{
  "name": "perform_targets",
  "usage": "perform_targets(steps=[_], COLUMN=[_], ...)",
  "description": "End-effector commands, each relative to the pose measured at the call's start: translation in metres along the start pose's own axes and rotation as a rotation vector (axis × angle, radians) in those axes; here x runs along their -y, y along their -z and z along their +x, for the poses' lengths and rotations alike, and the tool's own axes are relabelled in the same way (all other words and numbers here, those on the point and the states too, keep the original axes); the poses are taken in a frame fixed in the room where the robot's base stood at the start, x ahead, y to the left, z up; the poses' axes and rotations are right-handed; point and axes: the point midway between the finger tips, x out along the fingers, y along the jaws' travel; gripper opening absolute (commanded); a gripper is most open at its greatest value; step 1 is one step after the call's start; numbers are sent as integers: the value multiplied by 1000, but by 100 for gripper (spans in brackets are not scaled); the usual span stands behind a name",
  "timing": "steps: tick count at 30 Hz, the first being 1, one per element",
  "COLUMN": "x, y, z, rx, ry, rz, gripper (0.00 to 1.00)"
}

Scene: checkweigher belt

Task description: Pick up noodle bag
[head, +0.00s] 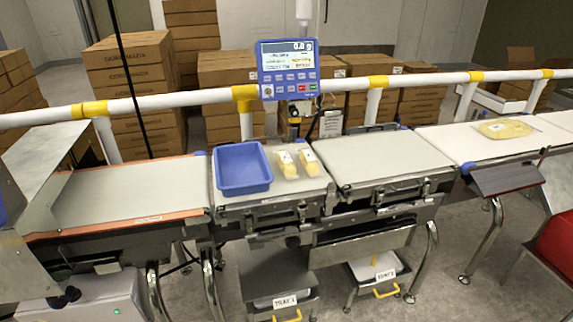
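A flat, clear-looking bag with yellow contents (503,129) lies on the white belt at the right; it looks like the noodle bag. Two small yellow packs with white labels, a left one (286,164) and a right one (309,162), lie side by side on the weighing section (285,193) in the middle. I cannot tell for sure what these packs hold. My gripper does not show in this view.
An empty-looking blue tray (242,168) sits left of the small packs. The display (288,69) above appears to read 0.0 g. A white rail (180,101) runs behind the belts. The left belt (130,192) and middle-right belt (382,157) are bare. A red bin (555,245) stands at the right.

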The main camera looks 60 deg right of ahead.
Motion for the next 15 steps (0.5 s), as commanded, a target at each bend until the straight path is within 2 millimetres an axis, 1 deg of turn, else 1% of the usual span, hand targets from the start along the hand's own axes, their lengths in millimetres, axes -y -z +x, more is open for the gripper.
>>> perform_targets(steps=[12,13,15], x=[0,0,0], y=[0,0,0], z=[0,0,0], rx=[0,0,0], ry=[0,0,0], rz=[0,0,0], gripper=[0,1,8])
